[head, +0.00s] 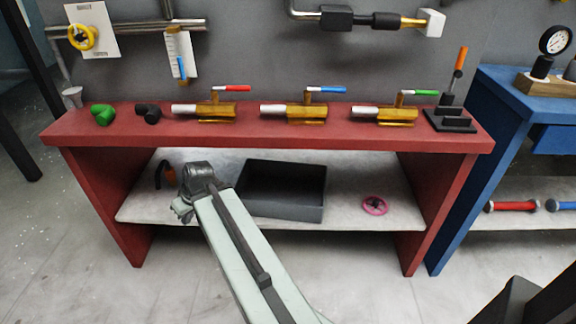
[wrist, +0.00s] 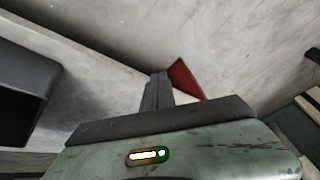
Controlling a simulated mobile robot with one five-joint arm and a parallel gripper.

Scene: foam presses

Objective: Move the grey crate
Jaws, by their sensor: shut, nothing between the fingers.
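The grey crate (head: 290,212) is dark and open-topped. It stands on the pale lower shelf of the red bench in the head view and looks empty. Part of it shows at the left edge of the wrist view (wrist: 28,72). My gripper (head: 181,208) is at the left of the crate in the head view, over the front part of the shelf, apart from the crate. In the wrist view my gripper's fingers (wrist: 158,88) are together with nothing between them. My arm covers the crate's left front corner in the head view.
The lower shelf (head: 350,212) also holds a pink handwheel (head: 375,205) right of the crate and a dark and orange item (head: 165,176) at the left. Red side panels (head: 418,215) bound the shelf. Several brass valves stand on the red top (head: 340,135). A blue bench (head: 465,185) adjoins at right.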

